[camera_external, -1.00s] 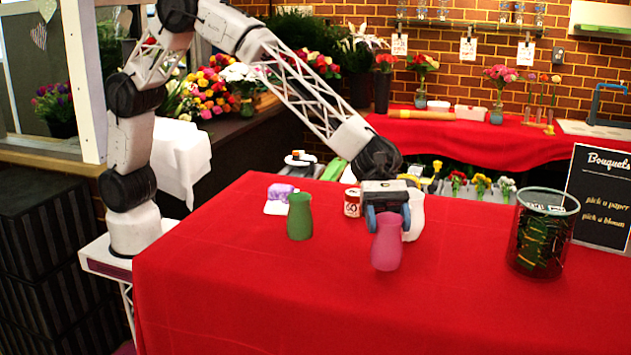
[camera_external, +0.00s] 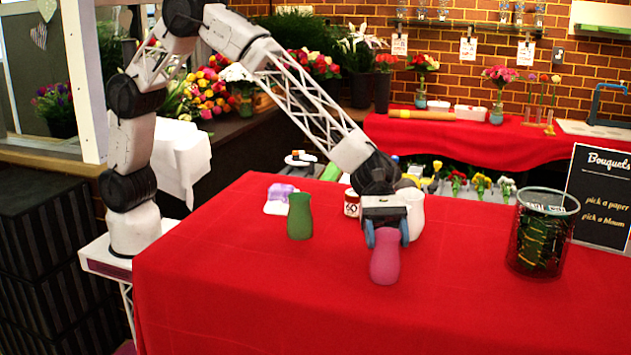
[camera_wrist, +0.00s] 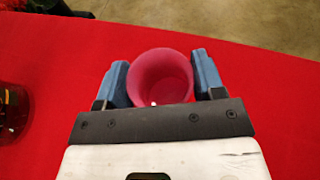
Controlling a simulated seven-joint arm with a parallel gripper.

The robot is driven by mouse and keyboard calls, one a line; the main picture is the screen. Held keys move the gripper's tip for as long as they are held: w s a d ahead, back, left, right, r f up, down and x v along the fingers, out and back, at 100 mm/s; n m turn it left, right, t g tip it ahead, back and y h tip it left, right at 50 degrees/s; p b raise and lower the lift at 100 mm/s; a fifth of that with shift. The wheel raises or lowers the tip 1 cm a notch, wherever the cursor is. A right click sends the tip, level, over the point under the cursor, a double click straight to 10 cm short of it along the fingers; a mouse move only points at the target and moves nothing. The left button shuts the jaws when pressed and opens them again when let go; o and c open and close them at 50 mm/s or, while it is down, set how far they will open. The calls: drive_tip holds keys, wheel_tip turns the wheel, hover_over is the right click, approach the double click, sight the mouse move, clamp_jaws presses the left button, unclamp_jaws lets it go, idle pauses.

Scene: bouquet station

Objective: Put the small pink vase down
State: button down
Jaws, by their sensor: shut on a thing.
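The small pink vase (camera_external: 385,264) is upright at the front of the red table, right of the green vase. My gripper (camera_external: 386,238) is shut on its upper part, with one blue finger on each side. In the wrist view I look down into the round mouth of the pink vase (camera_wrist: 162,77) between the blue fingers of my gripper (camera_wrist: 160,82). The vase's base is at or very near the cloth; I cannot tell whether it touches.
A green vase (camera_external: 300,216) stands to the left. A red-and-white can (camera_external: 352,203) and a white vase (camera_external: 415,212) stand behind my gripper. A dark mesh bin (camera_external: 541,235) and a black sign (camera_external: 601,198) are at the right. The cloth (camera_external: 250,290) in front is clear.

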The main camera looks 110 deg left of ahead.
drive_tip(key=shift+c, duration=1.1)
unclamp_jaws()
drive_tip(key=shift+f, duration=0.15)
drive_tip(key=shift+a+r, duration=0.1)
drive_tip(key=shift+r, duration=0.1)
drive_tip(key=v, duration=1.2)
drive_tip(key=shift+s, duration=0.1)
